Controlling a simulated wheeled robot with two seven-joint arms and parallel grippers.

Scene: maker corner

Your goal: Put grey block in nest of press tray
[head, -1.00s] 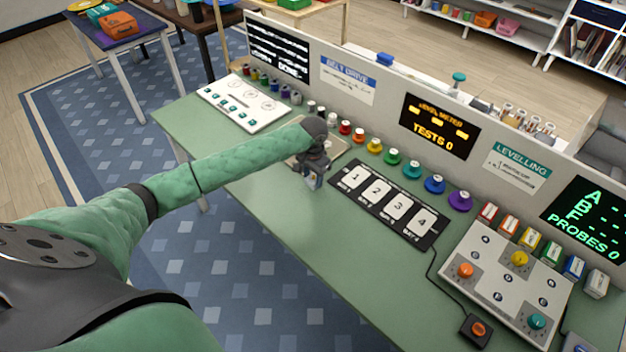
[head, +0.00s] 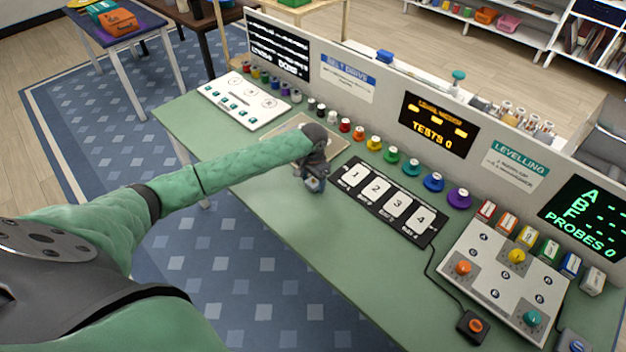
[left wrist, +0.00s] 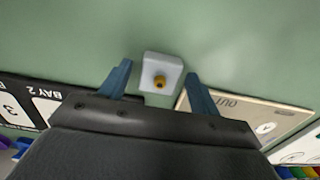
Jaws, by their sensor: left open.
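A light grey block (left wrist: 161,70) with a small brass-coloured knob shows on the green bench in the left wrist view. My left gripper (left wrist: 159,78) is open, with one blue finger on each side of the block; I cannot tell whether they touch it. In the head view my left gripper (head: 316,186) points down over the bench, left of the black bay panel, and largely hides the block. A flat beige board (head: 297,128) lies behind my gripper, partly hidden; in the left wrist view its edge bears "OUT" lettering. I cannot tell whether it is the press tray. My right gripper is out of view.
The black panel (head: 359,204) with numbered white bays lies close right of my gripper. Coloured knobs line the back panel. A white control board (head: 226,91) is at the left, and a grey probe board (head: 487,277) at the right. The front bench strip is clear.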

